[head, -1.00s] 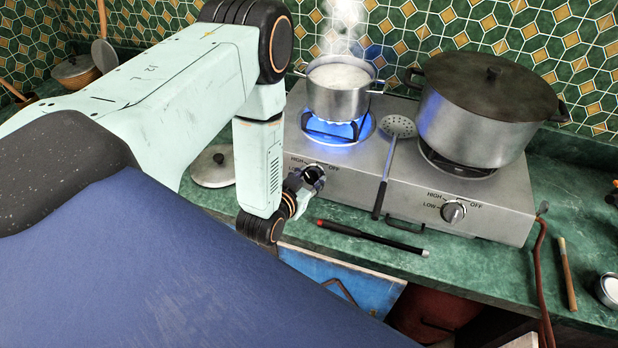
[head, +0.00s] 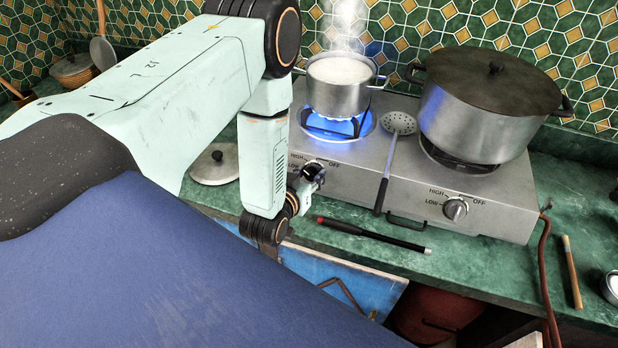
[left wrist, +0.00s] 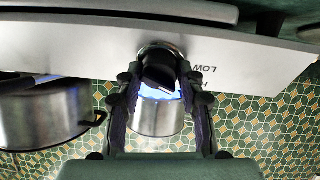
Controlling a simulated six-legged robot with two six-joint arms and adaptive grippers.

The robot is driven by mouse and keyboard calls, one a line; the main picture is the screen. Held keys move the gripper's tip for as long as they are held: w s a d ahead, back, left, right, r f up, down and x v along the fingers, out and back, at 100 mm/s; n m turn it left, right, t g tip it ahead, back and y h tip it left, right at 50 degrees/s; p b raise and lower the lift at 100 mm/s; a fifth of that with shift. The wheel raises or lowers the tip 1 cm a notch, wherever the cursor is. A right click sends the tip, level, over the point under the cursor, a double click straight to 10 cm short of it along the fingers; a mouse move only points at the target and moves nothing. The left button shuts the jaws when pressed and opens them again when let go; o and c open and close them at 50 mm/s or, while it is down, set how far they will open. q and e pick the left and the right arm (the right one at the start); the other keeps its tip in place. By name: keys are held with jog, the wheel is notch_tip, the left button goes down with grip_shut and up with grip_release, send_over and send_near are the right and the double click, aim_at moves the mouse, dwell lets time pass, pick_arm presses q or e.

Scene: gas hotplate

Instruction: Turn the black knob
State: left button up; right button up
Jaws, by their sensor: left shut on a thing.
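The black knob (left wrist: 160,72) is on the front panel of the steel gas hotplate (head: 400,205). In the left wrist view it sits between the two fingers of my left gripper (left wrist: 161,84), which is shut on it. The word LOW shows beside it. In the head view my left gripper (head: 313,174) is at the left part of the panel, under the lit burner (head: 345,128), and mostly hides the knob. HIGH and OFF labels show around it. My right gripper is not in view.
A steaming steel pot (head: 340,95) stands over the blue flame. A large lidded pot (head: 475,115) stands on the right burner. A skimmer (head: 390,160) lies between them. A black and red tool (head: 375,235) lies on the green counter before the hotplate.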

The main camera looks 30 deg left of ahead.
pick_arm(q)
jog(key=n+b, duration=0.1)
jog(key=n, duration=0.2)
jog(key=shift+d+f+y, duration=0.1)
jog(key=shift+y, duration=0.3)
jog(key=shift+n+b, duration=0.65)
jog(key=shift+n, duration=0.85)
jog(key=shift+y, duration=0.3)
jog(key=o, duration=1.2)
jog(key=shift+c, duration=0.2)
jog(key=v, duration=1.2)
jog(key=shift+r, duration=0.2)
